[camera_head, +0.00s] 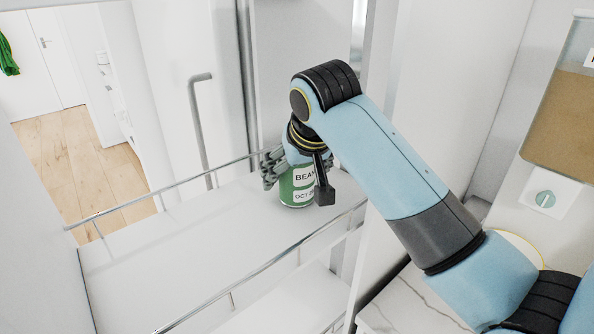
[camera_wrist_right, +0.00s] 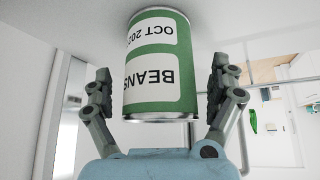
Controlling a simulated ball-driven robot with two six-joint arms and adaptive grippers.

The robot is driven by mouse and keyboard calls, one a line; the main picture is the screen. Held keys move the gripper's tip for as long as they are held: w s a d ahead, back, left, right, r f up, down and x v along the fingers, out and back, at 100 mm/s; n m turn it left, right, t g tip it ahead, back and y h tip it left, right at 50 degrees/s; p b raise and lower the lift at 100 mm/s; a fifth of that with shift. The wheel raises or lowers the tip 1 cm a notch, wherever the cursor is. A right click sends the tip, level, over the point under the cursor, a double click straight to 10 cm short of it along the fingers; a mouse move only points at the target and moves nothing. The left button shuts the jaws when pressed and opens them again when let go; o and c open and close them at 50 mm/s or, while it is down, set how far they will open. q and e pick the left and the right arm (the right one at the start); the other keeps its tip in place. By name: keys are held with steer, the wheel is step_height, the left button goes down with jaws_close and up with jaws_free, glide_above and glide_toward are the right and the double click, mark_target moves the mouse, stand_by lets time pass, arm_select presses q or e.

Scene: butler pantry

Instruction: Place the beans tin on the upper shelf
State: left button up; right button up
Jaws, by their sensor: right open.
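The beans tin (camera_head: 297,187) is a green can with a white label reading BEANS and an OCT date. It stands upright on a white shelf (camera_head: 180,235) edged by metal rails, near the shelf's back right end. My right gripper (camera_head: 293,168) reaches down to it from the right, partly covering its upper part. In the right wrist view the tin (camera_wrist_right: 155,68) appears upside down between the two open fingers (camera_wrist_right: 161,85), with a gap visible on each side. My left gripper is not in view.
A thin front rail (camera_head: 270,264) and a back rail (camera_head: 160,192) border the shelf. Another white surface (camera_head: 290,300) lies lower, beyond the front rail. A marble counter (camera_head: 410,305) is at the lower right. The shelf left of the tin is bare.

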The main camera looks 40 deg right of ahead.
steer(key=b+v, duration=0.1)
steer(key=v, duration=0.6)
steer(key=shift+r, duration=0.2)
steer(key=shift+s, duration=0.1)
